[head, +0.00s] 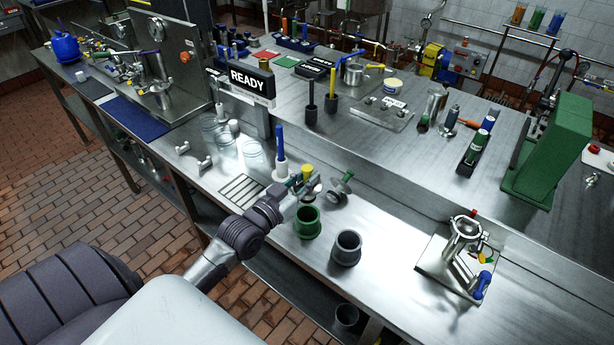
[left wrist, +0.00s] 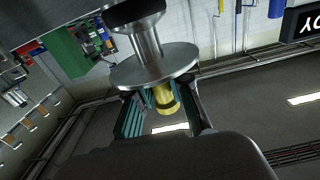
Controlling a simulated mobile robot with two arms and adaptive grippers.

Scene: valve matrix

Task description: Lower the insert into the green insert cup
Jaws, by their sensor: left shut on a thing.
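My left gripper (head: 300,182) is shut on the yellow end of the insert (head: 307,169). In the left wrist view the insert's yellow grip (left wrist: 165,98) sits between the teal finger pads, with a wide metal disc (left wrist: 155,66) and stem beyond it. In the head view the insert is above the bench, just behind the green insert cup (head: 307,222) and apart from it. The cup stands upright and its opening shows dark. The insert's lower end is partly hidden in the head view. My right gripper is not in view.
A grey cup (head: 347,248) stands right of the green one. A green-topped metal part (head: 340,190) is tilted on the bench behind them. A blue-handled brush (head: 280,150) and clear jars (head: 253,154) stand to the left. The bench right of the grey cup is clear up to a metal fixture (head: 463,245).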

